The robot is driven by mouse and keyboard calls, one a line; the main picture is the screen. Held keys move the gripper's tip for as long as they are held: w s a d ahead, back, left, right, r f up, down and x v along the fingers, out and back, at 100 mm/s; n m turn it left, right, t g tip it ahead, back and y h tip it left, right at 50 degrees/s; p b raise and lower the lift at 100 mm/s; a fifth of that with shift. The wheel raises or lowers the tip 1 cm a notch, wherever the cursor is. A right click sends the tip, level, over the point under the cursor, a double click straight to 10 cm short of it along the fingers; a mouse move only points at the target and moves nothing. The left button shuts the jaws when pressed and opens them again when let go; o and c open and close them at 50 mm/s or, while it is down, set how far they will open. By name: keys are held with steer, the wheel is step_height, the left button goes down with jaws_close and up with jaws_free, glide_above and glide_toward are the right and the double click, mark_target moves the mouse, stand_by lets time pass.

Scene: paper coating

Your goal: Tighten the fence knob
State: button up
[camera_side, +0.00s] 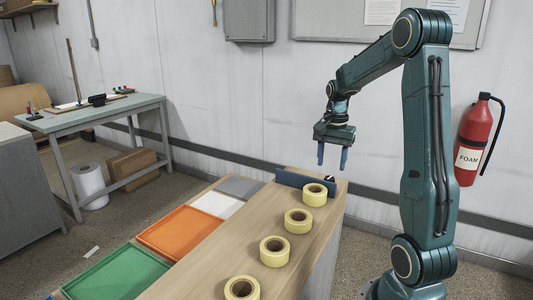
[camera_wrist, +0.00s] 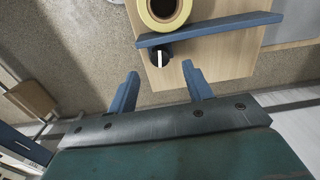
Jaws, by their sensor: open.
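The fence knob (camera_wrist: 155,52) is black with a white bar on top and sits beside the blue fence (camera_wrist: 215,28) at the end of the wooden bench. In the side view the knob (camera_side: 330,178) shows small by the right end of the fence (camera_side: 292,180). My gripper (camera_side: 333,161) is open and points down above that end of the bench. In the wrist view the knob lies just beyond the two blue fingers of my gripper (camera_wrist: 160,74), roughly in line with the gap between them. Nothing is between the fingers.
Several yellow tape rolls (camera_side: 299,221) stand in a row along the bench (camera_side: 225,247); the nearest roll (camera_wrist: 165,10) is just across the fence from the knob. An orange tray (camera_side: 180,232) and a green tray (camera_side: 116,273) lie on the left. A wall is behind.

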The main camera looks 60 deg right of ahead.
mark_target(330, 177)
steer(key=shift+f, duration=2.45)
steer(key=c, duration=1)
